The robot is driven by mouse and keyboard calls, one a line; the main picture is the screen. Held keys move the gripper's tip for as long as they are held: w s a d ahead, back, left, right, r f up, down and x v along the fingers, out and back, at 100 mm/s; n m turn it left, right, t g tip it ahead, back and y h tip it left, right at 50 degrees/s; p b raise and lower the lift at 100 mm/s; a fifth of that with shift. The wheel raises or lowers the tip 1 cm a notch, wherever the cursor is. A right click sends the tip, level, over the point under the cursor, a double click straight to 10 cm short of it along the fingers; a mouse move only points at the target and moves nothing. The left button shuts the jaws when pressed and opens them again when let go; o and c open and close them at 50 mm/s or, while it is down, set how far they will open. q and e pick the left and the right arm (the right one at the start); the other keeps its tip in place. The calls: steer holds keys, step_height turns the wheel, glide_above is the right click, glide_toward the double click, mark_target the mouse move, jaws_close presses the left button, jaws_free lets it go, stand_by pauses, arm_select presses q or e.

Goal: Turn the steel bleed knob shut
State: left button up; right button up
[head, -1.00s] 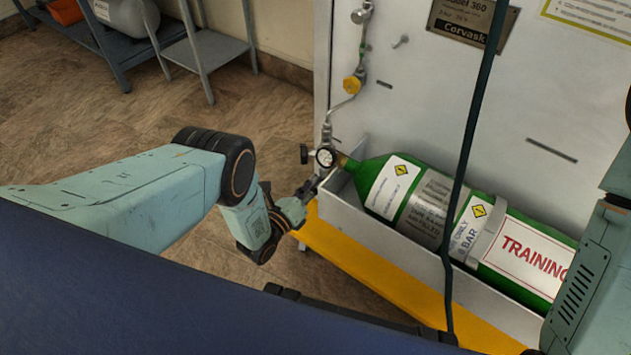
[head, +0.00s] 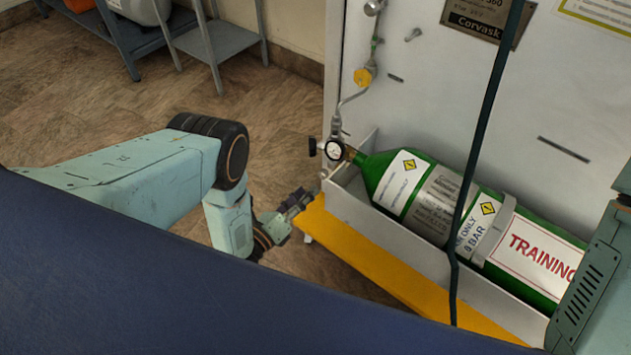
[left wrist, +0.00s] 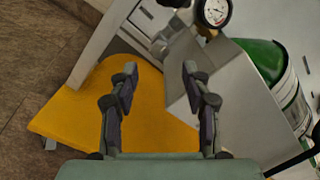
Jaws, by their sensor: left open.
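A small steel knob (head: 372,7) shows at the top of the pipework on the white panel; I cannot tell if it is the bleed knob. A rounded steel part (left wrist: 160,47) shows below the gauge (left wrist: 215,12) in the left wrist view and could also be it. In the head view the gauge (head: 334,149) has a black knob (head: 312,147) on its left. My left gripper (head: 303,198) is open and empty, beside the end of the grey trough, lower than the gauge. In the left wrist view its fingers (left wrist: 159,78) stand apart over the yellow base. My right gripper is out of view.
A green cylinder (head: 415,190) lies in the grey trough (head: 385,222). The yellow base (head: 370,262) runs along the front. A yellow knob (head: 362,77) sits on the pipe. A dark hose (head: 478,150) hangs in front of the cylinder. The floor (head: 110,100) is clear at the left.

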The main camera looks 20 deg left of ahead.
arm_select(q)
steer(key=v, duration=0.3)
steer(key=shift+s+a, duration=0.15)
steer(key=shift+s, duration=0.25)
